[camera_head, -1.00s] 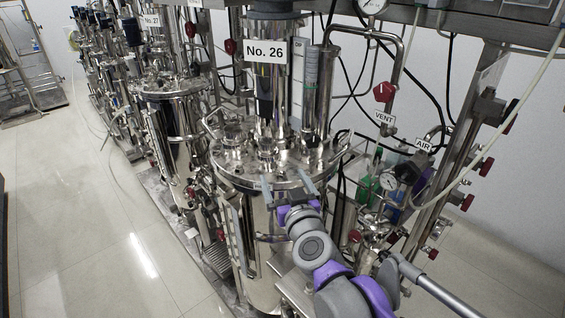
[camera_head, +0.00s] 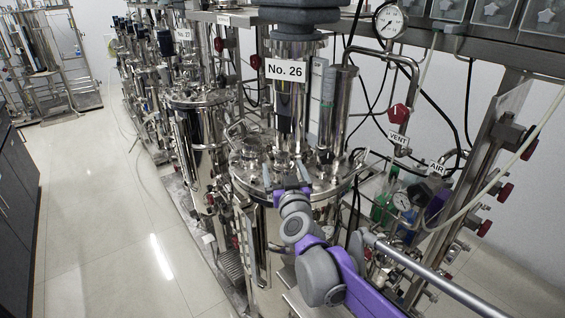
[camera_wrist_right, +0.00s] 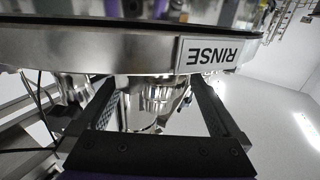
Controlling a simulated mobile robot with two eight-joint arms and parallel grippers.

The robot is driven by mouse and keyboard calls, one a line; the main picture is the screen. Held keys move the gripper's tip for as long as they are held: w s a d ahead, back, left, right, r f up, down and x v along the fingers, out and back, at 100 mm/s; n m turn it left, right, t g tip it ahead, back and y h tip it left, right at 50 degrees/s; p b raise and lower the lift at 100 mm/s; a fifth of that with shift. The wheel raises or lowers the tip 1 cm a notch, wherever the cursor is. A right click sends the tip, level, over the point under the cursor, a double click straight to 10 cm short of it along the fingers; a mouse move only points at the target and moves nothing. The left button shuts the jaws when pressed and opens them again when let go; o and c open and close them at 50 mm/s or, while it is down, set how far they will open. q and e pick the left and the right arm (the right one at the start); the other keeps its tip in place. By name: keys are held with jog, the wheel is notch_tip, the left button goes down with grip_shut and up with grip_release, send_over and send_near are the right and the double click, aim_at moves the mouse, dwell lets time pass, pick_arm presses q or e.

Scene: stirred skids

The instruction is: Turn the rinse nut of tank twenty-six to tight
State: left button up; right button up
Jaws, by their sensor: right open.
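Tank twenty-six (camera_head: 262,222) is the shiny steel vessel under the "No. 26" sign (camera_head: 285,70) in the head view. My right gripper (camera_head: 287,174) is at the front edge of its lid (camera_head: 331,187). In the right wrist view a "RINSE" label (camera_wrist_right: 215,53) shows upside down on a metal rim. A shiny round metal fitting, seemingly the rinse nut (camera_wrist_right: 143,106), stands by that label. The two dark fingers of the right gripper (camera_wrist_right: 152,100) are open, one on each side of it, with gaps visible. My left gripper is not in view.
Tank 27 (camera_head: 200,98) stands behind to the left. A pressure gauge (camera_head: 391,20) is above. The tiled floor (camera_head: 110,230) at the left is clear.

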jog(key=shift+w+a, duration=0.15)
jog(key=shift+w, duration=0.75)
